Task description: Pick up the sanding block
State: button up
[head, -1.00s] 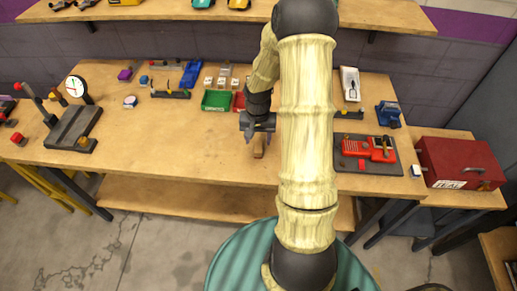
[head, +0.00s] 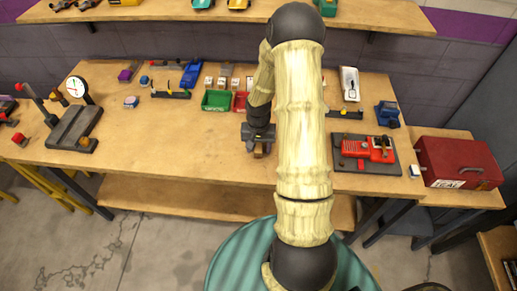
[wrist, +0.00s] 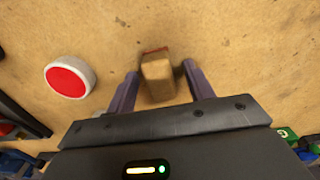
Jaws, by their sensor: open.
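The sanding block (wrist: 157,76) is a small tan wooden block with a reddish edge at its far end. It lies on the wooden bench top. In the wrist view it sits between the two fingers of my open gripper (wrist: 161,88), with a narrow gap visible on each side. In the head view my gripper (head: 257,138) is over the block (head: 259,153), and only a small part of the block shows below the fingers.
A round white piece with a red top (wrist: 69,77) stands beside the left finger in the wrist view. A green bin (head: 216,100) and a red bin (head: 240,101) are behind my gripper. A grey board with red parts (head: 366,154) lies right. The bench's front edge is close.

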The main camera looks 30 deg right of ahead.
aim_at(259, 146)
jog(key=c, duration=1)
jog(key=shift+r, duration=0.1)
jog(key=shift+c, duration=0.2)
notch_tip(259, 146, up, 10)
jog(key=shift+f, duration=0.1)
